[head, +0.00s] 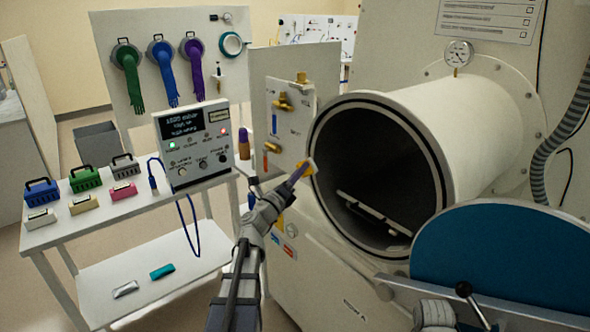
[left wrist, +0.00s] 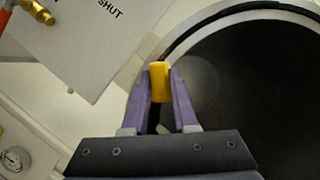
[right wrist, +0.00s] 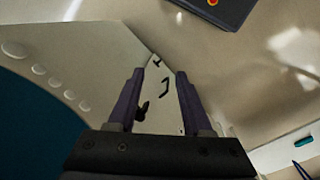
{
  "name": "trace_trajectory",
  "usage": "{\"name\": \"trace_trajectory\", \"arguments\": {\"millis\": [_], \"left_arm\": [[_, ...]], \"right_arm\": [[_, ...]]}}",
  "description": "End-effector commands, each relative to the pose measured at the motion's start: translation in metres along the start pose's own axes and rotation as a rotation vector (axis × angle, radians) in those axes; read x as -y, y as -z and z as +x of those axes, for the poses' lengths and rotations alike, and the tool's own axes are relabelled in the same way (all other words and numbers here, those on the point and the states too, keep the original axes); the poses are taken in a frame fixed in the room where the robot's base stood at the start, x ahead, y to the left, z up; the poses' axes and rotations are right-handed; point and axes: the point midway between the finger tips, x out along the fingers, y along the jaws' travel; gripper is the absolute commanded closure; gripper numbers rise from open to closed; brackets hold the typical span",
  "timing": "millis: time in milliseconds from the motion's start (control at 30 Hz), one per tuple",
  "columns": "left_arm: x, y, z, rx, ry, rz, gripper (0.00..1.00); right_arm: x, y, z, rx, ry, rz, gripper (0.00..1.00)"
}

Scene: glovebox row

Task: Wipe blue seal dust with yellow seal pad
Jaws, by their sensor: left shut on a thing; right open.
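My left gripper (head: 301,172) is shut on the yellow seal pad (head: 309,167), at the left edge of the round chamber opening. In the left wrist view the yellow pad (left wrist: 160,80) sits upright between the purple fingertips (left wrist: 160,88), in front of the pale rim (left wrist: 192,28) and dark interior. I cannot tell whether the pad touches the rim. A dark seal ring (head: 372,98) runs around the opening. I cannot make out blue dust on it. My right gripper (right wrist: 160,85) is open and empty in the right wrist view.
The blue-faced round door (head: 510,255) stands open at the lower right. A valve panel (head: 275,125) is close left of the opening. A cart (head: 60,240) holds coloured cases, small blocks and a control box (head: 193,146). A rail tray (head: 375,212) lies inside the chamber.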

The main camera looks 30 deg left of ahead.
Motion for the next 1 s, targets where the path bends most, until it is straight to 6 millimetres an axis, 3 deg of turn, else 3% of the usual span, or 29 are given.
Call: {"name": "trace_trajectory", "arguments": {"millis": [467,667,1000], "left_arm": [[0.010,-0.008,0.005,0.000,0.000,0.001,1.00],[0.007,-0.009,0.005,0.000,0.000,0.001,1.00],[-0.013,-0.028,0.012,0.001,-0.002,0.002,1.00]], "right_arm": [[-0.001,-0.001,-0.014,0.000,0.000,0.000,0.50],[-0.001,-0.001,-0.012,0.000,0.000,0.000,0.50],[-0.001,-0.001,-0.012,0.000,0.000,0.000,0.50]]}}
